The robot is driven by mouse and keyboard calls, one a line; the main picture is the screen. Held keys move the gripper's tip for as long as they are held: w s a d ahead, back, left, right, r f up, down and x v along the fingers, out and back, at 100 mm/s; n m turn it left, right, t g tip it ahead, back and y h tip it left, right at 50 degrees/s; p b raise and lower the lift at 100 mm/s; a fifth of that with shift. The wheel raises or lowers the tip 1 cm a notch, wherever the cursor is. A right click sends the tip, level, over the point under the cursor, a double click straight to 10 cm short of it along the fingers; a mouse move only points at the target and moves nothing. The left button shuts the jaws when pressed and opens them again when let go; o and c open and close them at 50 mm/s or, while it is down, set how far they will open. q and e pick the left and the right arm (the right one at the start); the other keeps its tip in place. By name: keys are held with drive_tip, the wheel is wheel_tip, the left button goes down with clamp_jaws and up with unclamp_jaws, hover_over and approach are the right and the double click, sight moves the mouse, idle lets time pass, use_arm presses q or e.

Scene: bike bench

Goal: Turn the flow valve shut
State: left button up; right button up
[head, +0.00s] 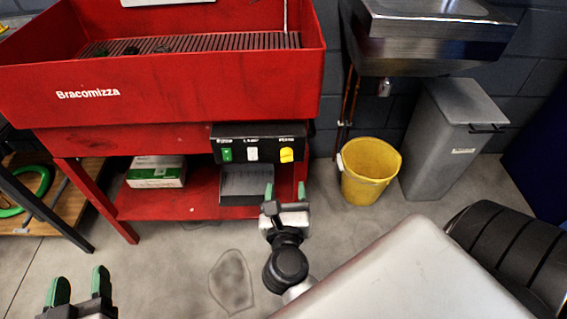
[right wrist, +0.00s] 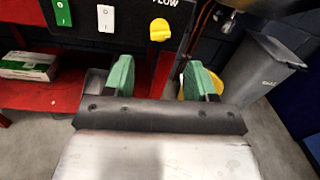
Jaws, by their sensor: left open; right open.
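The flow valve is a yellow knob (head: 286,155) at the right end of a black control panel (head: 237,153) on the front of the red wash stand. In the right wrist view the knob (right wrist: 160,30) sits under the word FLOW, above the gap between my fingers. My right gripper (head: 285,190) is open and empty, below and in front of the knob, apart from it. Its green fingers also show in the right wrist view (right wrist: 161,78). My left gripper (head: 80,285) is open and empty at the lower left, over the floor, far from the panel.
A green switch (head: 226,154) and a white switch (head: 252,154) sit left of the knob. The red stand (head: 180,85) has a lower shelf with a white-green box (head: 155,172) and a grey bin. A yellow bucket (head: 367,172) and grey trash can (head: 448,135) stand right.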

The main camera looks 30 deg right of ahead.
sight(287, 161)
drive_tip(key=x, duration=0.7)
drive_tip(key=shift+w+d, duration=0.15)
drive_tip(key=shift+w, duration=0.15)
drive_tip(key=shift+w+d, duration=0.4)
drive_tip(key=shift+w, duration=0.15)
drive_tip(key=c, duration=0.9)
